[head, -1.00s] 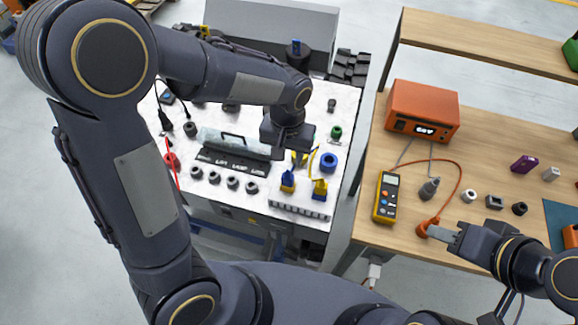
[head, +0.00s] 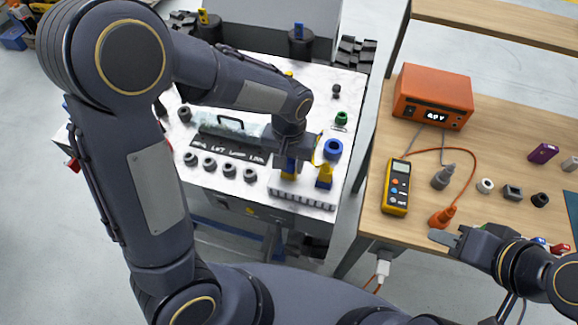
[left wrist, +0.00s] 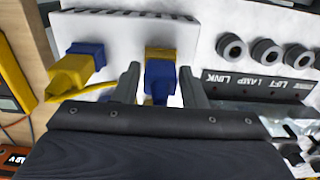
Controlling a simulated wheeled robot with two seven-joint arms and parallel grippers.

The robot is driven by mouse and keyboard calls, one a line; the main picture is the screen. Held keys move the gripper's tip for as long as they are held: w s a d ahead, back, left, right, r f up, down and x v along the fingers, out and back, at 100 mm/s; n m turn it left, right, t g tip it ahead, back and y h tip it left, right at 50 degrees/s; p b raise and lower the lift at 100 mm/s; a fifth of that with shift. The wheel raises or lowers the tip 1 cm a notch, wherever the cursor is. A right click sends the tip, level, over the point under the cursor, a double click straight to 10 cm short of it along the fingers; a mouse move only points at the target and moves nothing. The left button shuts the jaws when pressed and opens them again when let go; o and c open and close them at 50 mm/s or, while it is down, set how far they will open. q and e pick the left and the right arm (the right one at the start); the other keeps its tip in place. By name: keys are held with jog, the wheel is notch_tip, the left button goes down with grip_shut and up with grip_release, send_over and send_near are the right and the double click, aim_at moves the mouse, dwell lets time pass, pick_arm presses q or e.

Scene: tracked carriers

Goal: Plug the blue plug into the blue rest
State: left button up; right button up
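The blue plug (left wrist: 160,83) has a blue body and a yellow end toward the white socket strip (head: 303,198). It stands at the strip and lies between the fingers of my left gripper (left wrist: 160,92), which are open with a small gap on its left side; contact on the right is unclear. In the head view my left gripper (head: 290,152) hides much of the plug. A blue ring-shaped holder (head: 333,149), likely the blue rest, lies on the white table to the right. My right gripper (head: 437,238) is near the orange plug on the wooden table; its opening is unclear.
A yellow plug with a blue end (head: 324,177) stands right beside the blue plug. A green ring (head: 341,118) and several grey rings (head: 229,171) are on the white table. The wooden table holds a yellow meter (head: 396,187) and an orange cable plug (head: 442,216).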

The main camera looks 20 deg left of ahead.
pick_arm(q)
jog(key=shift+c, duration=0.2)
jog(key=c, duration=0.7)
jog(key=shift+r, duration=0.1)
jog(key=shift+c, duration=0.2)
jog(key=shift+r, duration=0.15)
jog(key=shift+r+p, duration=1.2)
